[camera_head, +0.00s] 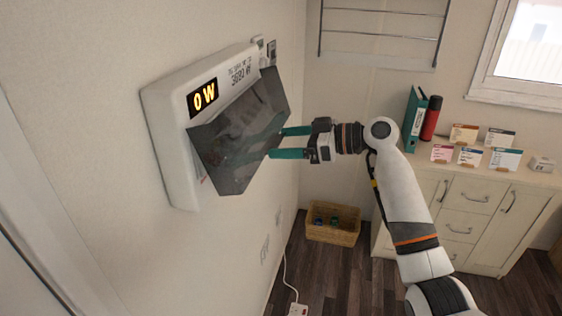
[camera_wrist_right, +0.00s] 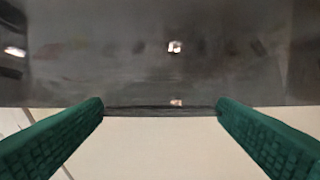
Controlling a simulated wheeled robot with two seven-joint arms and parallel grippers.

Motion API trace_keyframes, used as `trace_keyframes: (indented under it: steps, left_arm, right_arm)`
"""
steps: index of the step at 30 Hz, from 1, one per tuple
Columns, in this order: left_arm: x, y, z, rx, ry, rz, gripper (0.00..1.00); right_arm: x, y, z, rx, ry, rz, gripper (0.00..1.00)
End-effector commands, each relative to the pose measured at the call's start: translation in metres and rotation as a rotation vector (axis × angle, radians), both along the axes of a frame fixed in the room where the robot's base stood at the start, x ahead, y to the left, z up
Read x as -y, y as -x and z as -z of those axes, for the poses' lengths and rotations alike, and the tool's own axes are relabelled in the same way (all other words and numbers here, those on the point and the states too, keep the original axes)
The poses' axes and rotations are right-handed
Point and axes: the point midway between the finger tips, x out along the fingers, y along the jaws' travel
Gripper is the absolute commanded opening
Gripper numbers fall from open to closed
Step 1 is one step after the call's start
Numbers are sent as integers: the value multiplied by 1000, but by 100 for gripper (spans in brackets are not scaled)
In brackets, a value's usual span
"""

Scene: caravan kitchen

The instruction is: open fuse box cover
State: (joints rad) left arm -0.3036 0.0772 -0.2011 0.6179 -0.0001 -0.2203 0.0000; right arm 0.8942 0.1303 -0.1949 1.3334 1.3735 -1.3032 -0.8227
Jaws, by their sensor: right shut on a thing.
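The fuse box (camera_head: 172,118) is a white unit on the left wall with a lit "0 W" display. Its dark, see-through cover (camera_head: 235,140) stands tilted out from the front of the box, with a gap beneath it. My right gripper (camera_head: 279,143) reaches in from the right, its two green fingers at the cover's right edge. In the right wrist view the cover (camera_wrist_right: 160,55) fills the upper half, and the fingers are at the two ends of a dark strip along its edge. The fingers are spread, shut on the cover. My left gripper is out of view.
Wall sockets (camera_head: 271,50) sit just behind the box. A wicker basket (camera_head: 333,236) stands on the dark floor. A cream cabinet (camera_head: 470,205) at the right carries a teal binder (camera_head: 413,120), a red cylinder (camera_head: 431,118) and several small cards. A rail rack (camera_head: 383,30) hangs on the back wall.

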Motion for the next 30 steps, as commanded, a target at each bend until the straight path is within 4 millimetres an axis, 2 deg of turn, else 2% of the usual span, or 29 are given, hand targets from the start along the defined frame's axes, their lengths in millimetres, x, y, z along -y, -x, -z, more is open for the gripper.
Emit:
trace_keyframes:
  steps: [1,9,17,23,30]
  left_arm:
    - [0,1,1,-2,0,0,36]
    - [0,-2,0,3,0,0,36]
    - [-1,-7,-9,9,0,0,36]
    - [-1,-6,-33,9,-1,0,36]
    - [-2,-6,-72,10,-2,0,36]
  right_arm:
    - [4,-1,-15,5,37,0,41]
    - [21,5,-52,-2,43,-1,40]
    - [29,8,-93,-1,41,-1,41]
    - [29,8,-127,-4,47,-3,41]
    - [23,6,-161,-75,266,-4,40]
